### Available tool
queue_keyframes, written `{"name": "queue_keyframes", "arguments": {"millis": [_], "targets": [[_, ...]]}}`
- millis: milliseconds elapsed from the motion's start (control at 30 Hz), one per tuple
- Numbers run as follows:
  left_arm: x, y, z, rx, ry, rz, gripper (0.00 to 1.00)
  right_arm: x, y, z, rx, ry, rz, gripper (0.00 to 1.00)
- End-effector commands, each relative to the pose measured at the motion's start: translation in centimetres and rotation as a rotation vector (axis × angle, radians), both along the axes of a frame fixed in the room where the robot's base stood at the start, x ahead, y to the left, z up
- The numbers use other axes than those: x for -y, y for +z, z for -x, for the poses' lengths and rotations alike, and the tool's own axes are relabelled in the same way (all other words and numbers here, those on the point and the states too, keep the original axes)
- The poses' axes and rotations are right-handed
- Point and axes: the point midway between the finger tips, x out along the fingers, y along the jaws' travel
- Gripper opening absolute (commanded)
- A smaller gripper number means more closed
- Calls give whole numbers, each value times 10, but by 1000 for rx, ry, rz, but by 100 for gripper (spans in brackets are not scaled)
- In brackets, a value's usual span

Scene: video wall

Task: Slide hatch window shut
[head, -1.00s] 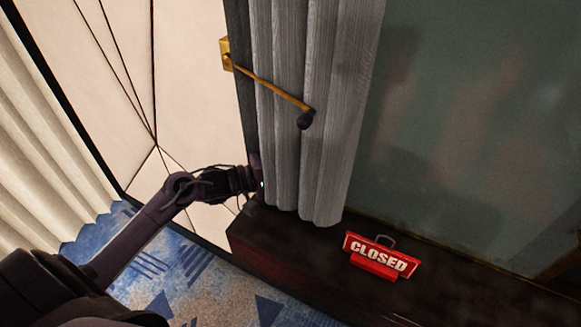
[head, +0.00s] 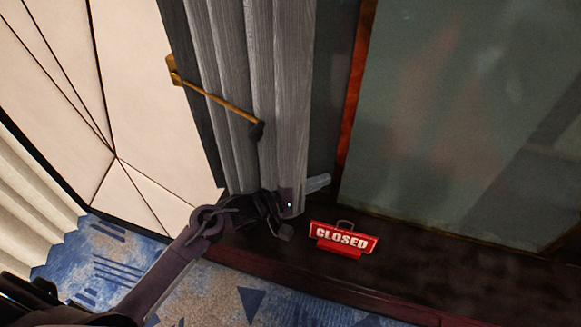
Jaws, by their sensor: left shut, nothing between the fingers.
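The hatch window is a large dull green-grey glass pane (head: 450,110) with a red-brown upright frame edge (head: 356,90) on its left side. My left gripper (head: 318,183) is at the lower end of the grey curtain, above the dark sill. Its pale fingertips are together and empty, poking out past the curtain's right edge. They are left of the frame edge and look apart from it, though depth is hard to judge. My right gripper is not in view.
The grey pleated curtain (head: 235,95) hangs left of the window, with a brass rod (head: 220,101) ending in a dark knob before it. A red CLOSED sign (head: 342,238) stands on the dark sill (head: 430,262), right of my gripper. Blue patterned carpet lies below.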

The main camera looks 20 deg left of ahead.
Motion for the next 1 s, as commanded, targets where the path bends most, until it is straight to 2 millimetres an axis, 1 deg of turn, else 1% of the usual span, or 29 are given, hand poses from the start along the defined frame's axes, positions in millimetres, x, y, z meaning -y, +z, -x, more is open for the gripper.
{"name": "queue_keyframes", "arguments": {"millis": [33,100,200,300,767,1000], "targets": [[10,2,1,-1,-2,5,0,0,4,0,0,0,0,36],[20,2,0,0,0,3,0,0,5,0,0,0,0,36],[29,1,1,0,0,1,0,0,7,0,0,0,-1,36],[34,0,1,0,0,1,0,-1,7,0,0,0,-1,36],[35,-1,1,-1,1,-1,0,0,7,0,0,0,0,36],[34,1,3,-2,0,-1,0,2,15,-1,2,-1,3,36]]}}
